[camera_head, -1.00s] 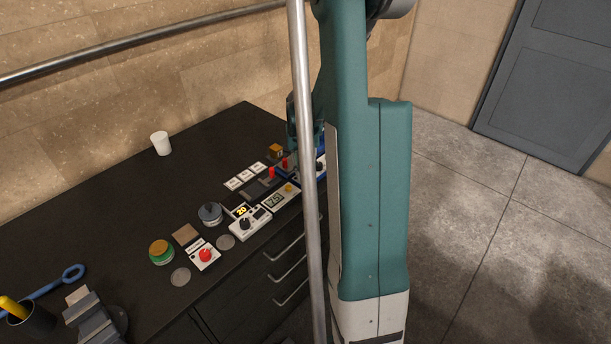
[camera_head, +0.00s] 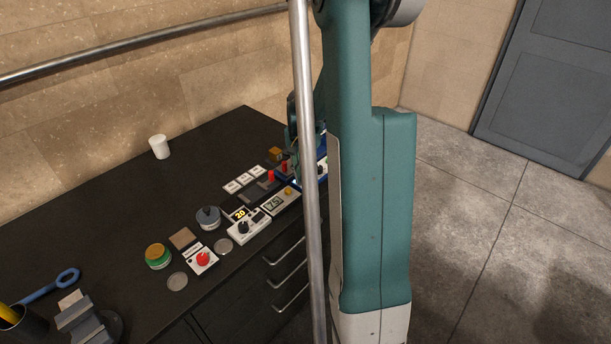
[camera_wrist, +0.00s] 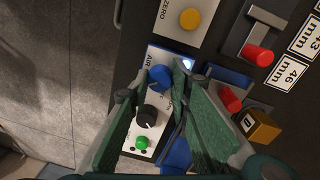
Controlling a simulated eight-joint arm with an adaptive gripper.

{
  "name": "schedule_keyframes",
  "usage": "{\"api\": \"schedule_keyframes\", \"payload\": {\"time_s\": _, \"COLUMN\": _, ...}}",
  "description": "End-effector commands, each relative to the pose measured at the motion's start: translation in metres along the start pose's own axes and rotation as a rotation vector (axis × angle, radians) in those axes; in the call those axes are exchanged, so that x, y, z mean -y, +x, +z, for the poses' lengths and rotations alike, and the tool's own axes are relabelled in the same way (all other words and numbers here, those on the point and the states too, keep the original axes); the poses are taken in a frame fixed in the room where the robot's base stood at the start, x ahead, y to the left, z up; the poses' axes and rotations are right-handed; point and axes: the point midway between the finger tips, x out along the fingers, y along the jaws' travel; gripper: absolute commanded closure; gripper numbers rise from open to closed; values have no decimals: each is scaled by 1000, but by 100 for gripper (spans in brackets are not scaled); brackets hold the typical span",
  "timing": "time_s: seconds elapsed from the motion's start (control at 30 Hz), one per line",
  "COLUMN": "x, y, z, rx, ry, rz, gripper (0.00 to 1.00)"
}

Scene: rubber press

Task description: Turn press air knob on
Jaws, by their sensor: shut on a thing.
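The press panel (camera_wrist: 172,56) is a white plate with a blue edge, marked AIR. The blue air knob (camera_wrist: 160,78) stands on it near that label, and a small lit lamp (camera_wrist: 187,63) glows beside it. My gripper (camera_wrist: 154,82) has its green-padded fingers on either side of the blue knob and is shut on it. A black knob (camera_wrist: 147,117) and a green button (camera_wrist: 142,142) show between the fingers, lower on the panel. In the head view my arm hides most of the panel and the gripper's contact.
A yellow ZERO button (camera_wrist: 190,18) is just above the panel. Red-tipped levers (camera_wrist: 258,56) and an orange block (camera_wrist: 262,128) stand close on the right. Several devices, including a red button box (camera_head: 203,259), fill the bench front. The back left of the bench (camera_head: 110,200) is mostly clear.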

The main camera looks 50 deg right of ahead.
Motion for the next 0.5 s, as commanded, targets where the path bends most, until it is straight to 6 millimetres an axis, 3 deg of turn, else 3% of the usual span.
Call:
{"api": "schedule_keyframes", "payload": {"time_s": 0.2, "x": 1, "y": 0, "z": 0, "rx": -1, "ry": -1, "rz": -1, "gripper": 92}}
{"api": "schedule_keyframes", "payload": {"time_s": 0.23, "x": 1, "y": 0, "z": 0, "rx": -1, "ry": -1, "rz": -1, "gripper": 78}}
{"api": "schedule_keyframes", "payload": {"time_s": 0.33, "x": 0, "y": 0, "z": 0, "rx": -1, "ry": -1, "rz": -1, "gripper": 65}}
{"api": "schedule_keyframes", "payload": {"time_s": 0.5, "x": 0, "y": 0, "z": 0, "rx": -1, "ry": -1, "rz": 0, "gripper": 64}}
